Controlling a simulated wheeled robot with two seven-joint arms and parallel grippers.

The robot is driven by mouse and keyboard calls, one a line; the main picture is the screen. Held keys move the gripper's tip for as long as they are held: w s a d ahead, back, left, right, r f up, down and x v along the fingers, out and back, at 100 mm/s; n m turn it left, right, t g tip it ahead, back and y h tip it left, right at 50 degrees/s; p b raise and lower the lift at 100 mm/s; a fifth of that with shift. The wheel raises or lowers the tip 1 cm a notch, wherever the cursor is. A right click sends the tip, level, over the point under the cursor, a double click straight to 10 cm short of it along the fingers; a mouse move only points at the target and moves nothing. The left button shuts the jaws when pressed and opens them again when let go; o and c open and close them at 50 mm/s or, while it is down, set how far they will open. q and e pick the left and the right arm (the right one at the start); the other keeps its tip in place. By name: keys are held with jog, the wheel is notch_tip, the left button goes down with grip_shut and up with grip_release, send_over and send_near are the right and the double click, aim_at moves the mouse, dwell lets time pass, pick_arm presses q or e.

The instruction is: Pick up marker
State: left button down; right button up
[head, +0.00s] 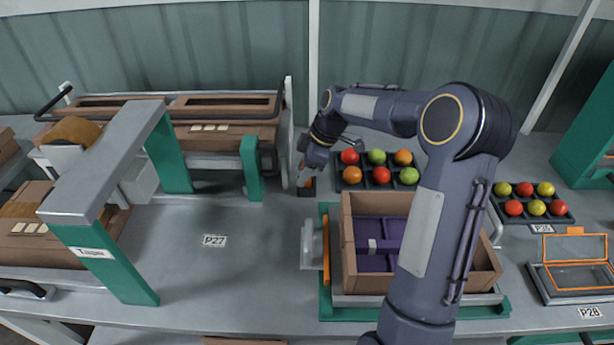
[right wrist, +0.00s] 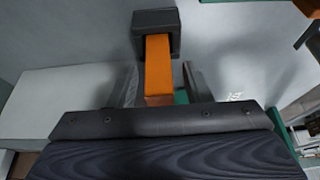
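The marker (right wrist: 159,70) is a flat-sided orange bar in the right wrist view. Its far end sits in a dark holder (right wrist: 156,22), and its near end points toward my gripper's palm. My right gripper (right wrist: 162,88) is open, with one grey finger on each side of the marker and a gap showing on both sides. In the head view my right gripper (head: 303,178) reaches down at the dark holder (head: 308,192) on the bench, and the marker is mostly hidden there by the gripper. My left gripper is not in view.
A black tray of tomatoes (head: 376,185) stands close to the right of my gripper. A brown box with purple lining (head: 347,240) stands on a green-framed scale in front. The taping machine (head: 100,165) is at left. The bench around label P27 (head: 214,241) is clear.

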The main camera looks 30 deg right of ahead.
grip_shut()
jog(key=shift+r, duration=0.1)
